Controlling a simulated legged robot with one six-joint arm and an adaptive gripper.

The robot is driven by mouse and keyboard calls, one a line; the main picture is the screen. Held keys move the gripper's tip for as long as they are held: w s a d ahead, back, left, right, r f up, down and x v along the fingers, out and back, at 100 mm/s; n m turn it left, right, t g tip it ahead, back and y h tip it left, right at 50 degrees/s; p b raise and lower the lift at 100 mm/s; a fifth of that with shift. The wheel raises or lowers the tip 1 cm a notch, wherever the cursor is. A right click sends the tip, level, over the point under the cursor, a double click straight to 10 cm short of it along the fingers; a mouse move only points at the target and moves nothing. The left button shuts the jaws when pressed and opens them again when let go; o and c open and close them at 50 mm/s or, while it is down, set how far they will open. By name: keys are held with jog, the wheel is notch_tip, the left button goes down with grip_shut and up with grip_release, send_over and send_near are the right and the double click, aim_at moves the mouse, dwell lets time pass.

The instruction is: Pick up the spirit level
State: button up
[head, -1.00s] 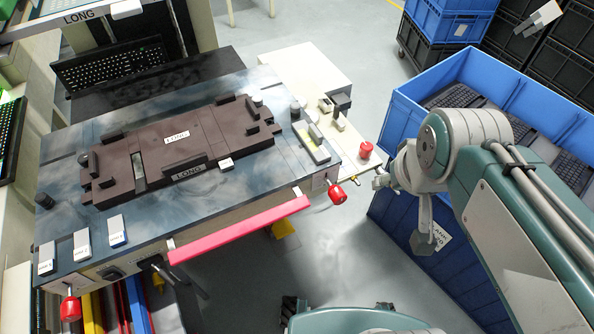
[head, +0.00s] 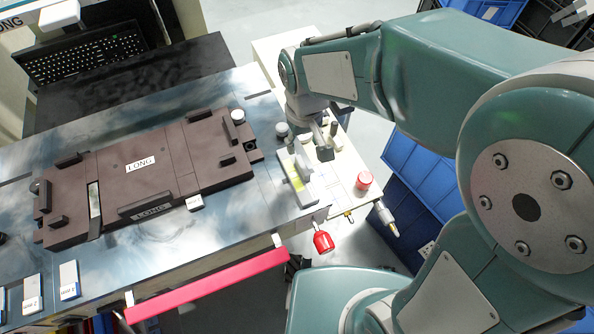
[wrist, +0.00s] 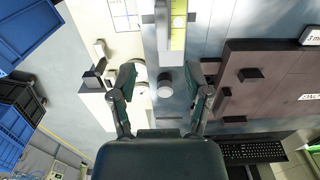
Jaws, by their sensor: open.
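The spirit level (head: 301,180), a pale grey bar with a yellow-green part, lies at the right end of the dark metal worktable. In the wrist view the spirit level (wrist: 178,28) shows at the top centre, ahead of the fingertips and apart from them. My gripper (head: 318,138) hangs just beyond its far end in the head view, partly hidden by my wrist. In the wrist view my gripper (wrist: 166,78) is open and empty, with a round pale knob (wrist: 165,88) visible between its fingers.
A brown fixture (head: 130,185) marked LONG lies on the worktable left of the level. A white side table (head: 345,200) with a red knob (head: 364,180) adjoins on the right. Blue crates (head: 425,175) stand beyond it. A pink-red bar (head: 210,287) runs along the front edge.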

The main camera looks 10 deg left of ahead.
aim_at(302, 165)
notch_tip(302, 165, down, 4)
jog(key=shift+d+f, duration=0.15)
jog(key=f, duration=0.5)
jog(key=shift+s+a, duration=0.2)
jog(key=shift+a, duration=0.05)
grip_shut()
